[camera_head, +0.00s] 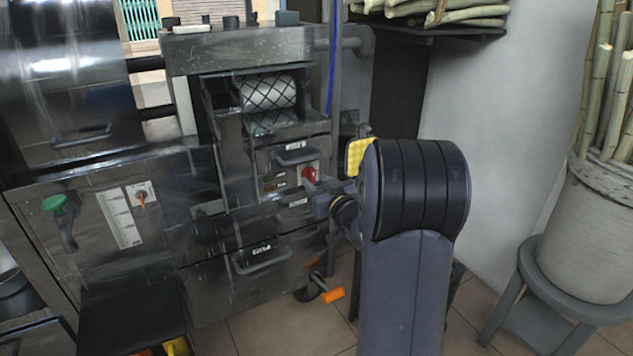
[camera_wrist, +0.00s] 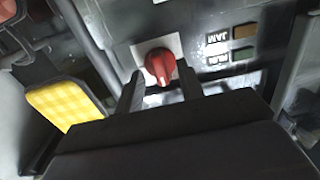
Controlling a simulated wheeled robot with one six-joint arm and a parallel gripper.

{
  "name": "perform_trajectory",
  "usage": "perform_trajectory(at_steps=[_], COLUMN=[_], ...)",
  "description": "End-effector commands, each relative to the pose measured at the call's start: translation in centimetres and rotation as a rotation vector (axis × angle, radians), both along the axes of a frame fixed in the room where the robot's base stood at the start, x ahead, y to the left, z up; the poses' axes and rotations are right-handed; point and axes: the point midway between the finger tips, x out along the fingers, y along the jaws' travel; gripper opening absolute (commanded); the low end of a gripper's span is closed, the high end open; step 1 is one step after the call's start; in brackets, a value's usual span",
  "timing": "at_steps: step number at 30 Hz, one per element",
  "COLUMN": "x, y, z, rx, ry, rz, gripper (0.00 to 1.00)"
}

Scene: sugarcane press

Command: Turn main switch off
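The main switch is a red rotary knob (camera_head: 310,174) on a pale square plate, on the front panel of the press. In the wrist view the red knob (camera_wrist: 159,66) sits between and just beyond my two fingers. A white mark shows on its lower edge. My gripper (camera_wrist: 160,92) is open, with one finger on each side of the knob and a gap visible to both. In the head view my gripper (camera_head: 322,203) is partly hidden by my arm, close in front of the panel.
A yellow pad (camera_wrist: 65,103) is left of my gripper. Small labelled indicators (camera_wrist: 230,45) sit right of the knob. A drawer handle (camera_head: 262,259) and an orange-handled crank (camera_head: 332,295) are lower down. A stool (camera_head: 545,300) with a cane bucket stands at the right.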

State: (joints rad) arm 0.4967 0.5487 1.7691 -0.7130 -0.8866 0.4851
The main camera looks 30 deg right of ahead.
Motion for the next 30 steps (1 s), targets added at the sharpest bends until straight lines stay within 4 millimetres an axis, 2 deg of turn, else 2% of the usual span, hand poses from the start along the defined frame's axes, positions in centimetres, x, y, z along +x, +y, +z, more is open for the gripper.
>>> perform_trajectory(at_steps=[15,21,30], x=[-8.9,-10.2,-10.2], y=[-0.4,-0.4,-0.3], z=[0.2,0.0,0.0], rx=[0.001,0.001,0.0], ry=[0.003,0.002,0.002], rz=[-0.004,-0.002,-0.001], gripper=[0.36,0.36,0.36])
